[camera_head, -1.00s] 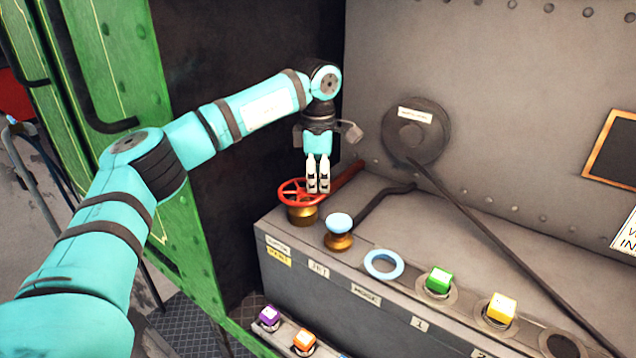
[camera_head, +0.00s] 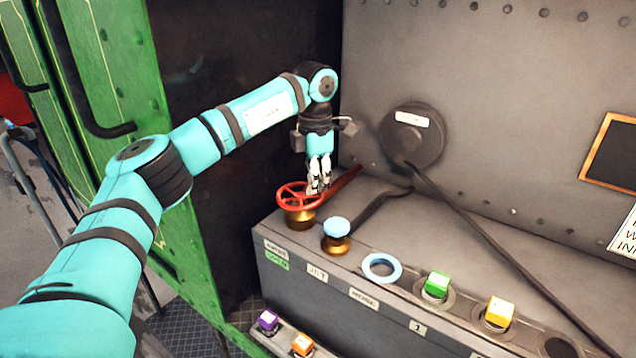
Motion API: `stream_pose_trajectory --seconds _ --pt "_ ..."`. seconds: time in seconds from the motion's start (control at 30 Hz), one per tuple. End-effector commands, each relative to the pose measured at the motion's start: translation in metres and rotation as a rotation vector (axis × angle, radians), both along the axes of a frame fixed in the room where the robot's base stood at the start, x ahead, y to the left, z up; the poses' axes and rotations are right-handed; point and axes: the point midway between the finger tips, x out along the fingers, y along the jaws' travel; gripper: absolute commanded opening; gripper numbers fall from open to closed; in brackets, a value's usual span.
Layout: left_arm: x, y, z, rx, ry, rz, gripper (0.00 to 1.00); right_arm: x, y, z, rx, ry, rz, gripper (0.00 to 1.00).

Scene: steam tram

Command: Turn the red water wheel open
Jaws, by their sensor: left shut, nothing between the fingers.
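The red water wheel (camera_head: 294,196) sits flat on a brass base at the far left end of the grey console. My left gripper (camera_head: 317,190) points down at the wheel's right side. Its fingers are shut with nothing between them, and their tips overlap the rim in view; I cannot tell whether they touch it. A small green tag (camera_head: 277,262) on the console front below the wheel appears to read OPEN. My right gripper is not in view.
A blue-topped brass knob (camera_head: 337,229) stands close to the wheel's right. A blue ring (camera_head: 381,267), a green cube (camera_head: 437,284) and a yellow cube (camera_head: 499,310) follow along the grey console (camera_head: 335,285).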

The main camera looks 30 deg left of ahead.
Motion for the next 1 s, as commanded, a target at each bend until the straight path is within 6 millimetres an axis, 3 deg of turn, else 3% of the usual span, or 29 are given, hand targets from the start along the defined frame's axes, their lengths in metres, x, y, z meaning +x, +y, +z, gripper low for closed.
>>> stream_pose_trajectory --seconds 0.03,0.7,1.0 --pt "-0.0028 0.0055 -0.0104 0.013 0.022 0.027 0.00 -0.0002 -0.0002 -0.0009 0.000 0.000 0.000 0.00" --pt "-0.0012 0.0089 -0.0104 0.014 0.019 0.096 0.00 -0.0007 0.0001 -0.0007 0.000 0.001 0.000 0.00" --pt "-0.0013 0.0082 -0.0102 0.013 0.020 0.094 0.39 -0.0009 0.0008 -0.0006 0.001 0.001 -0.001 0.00"
